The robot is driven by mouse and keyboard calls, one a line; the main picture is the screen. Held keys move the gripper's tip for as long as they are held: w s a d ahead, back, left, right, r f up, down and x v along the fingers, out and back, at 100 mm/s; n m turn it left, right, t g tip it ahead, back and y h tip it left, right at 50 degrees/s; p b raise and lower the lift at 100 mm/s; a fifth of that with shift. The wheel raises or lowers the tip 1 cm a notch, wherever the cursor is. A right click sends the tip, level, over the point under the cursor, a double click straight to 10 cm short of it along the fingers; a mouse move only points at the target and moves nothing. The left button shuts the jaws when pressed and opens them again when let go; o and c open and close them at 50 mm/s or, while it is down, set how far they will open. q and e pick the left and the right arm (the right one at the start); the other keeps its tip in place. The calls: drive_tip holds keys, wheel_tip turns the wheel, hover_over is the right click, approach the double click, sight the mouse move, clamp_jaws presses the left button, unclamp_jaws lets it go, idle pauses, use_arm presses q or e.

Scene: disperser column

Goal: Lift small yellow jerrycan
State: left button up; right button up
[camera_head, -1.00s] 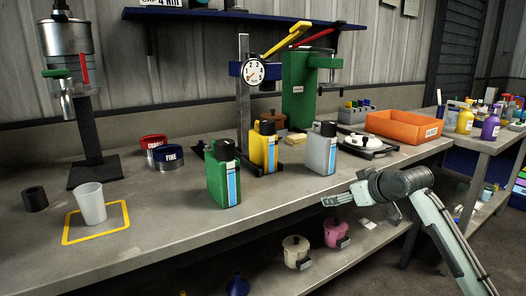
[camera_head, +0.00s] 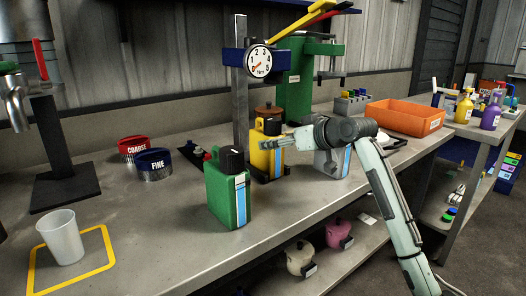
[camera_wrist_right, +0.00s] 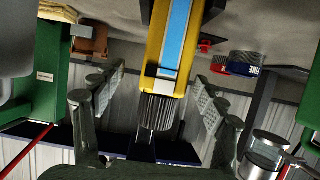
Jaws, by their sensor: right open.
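The small yellow jerrycan (camera_head: 262,165) with a dark cap stands upright on the grey bench, between the green and grey jerrycans. My right gripper (camera_head: 270,143) is at its upper part, covering some of its right side in the head view. In the right wrist view, which is upside down, the open fingers (camera_wrist_right: 155,98) lie on either side of the jerrycan's line. There the yellow body (camera_wrist_right: 181,45) with its blue label and black ribbed cap shows between them, with gaps on both sides. I cannot see any finger touching it. My left gripper is not in view.
A green jerrycan (camera_head: 226,197) stands close in front and left. A grey jerrycan (camera_head: 325,168) is partly hidden behind my right arm. A post with a dial gauge (camera_head: 258,60) rises just behind. An orange bin (camera_head: 405,117) sits at the right.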

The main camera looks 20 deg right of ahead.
drive_tip(key=w+f, duration=0.1)
drive_tip(key=w+a+f, duration=0.1)
drive_tip(key=w, duration=0.1)
drive_tip(key=w+a+f, duration=0.1)
drive_tip(key=shift+w+a+f, duration=0.1)
drive_tip(key=shift+w+f, duration=0.15)
drive_tip(key=shift+f, duration=0.15)
clamp_jaws()
drive_tip(key=shift+r, duration=0.15)
idle(0.3)
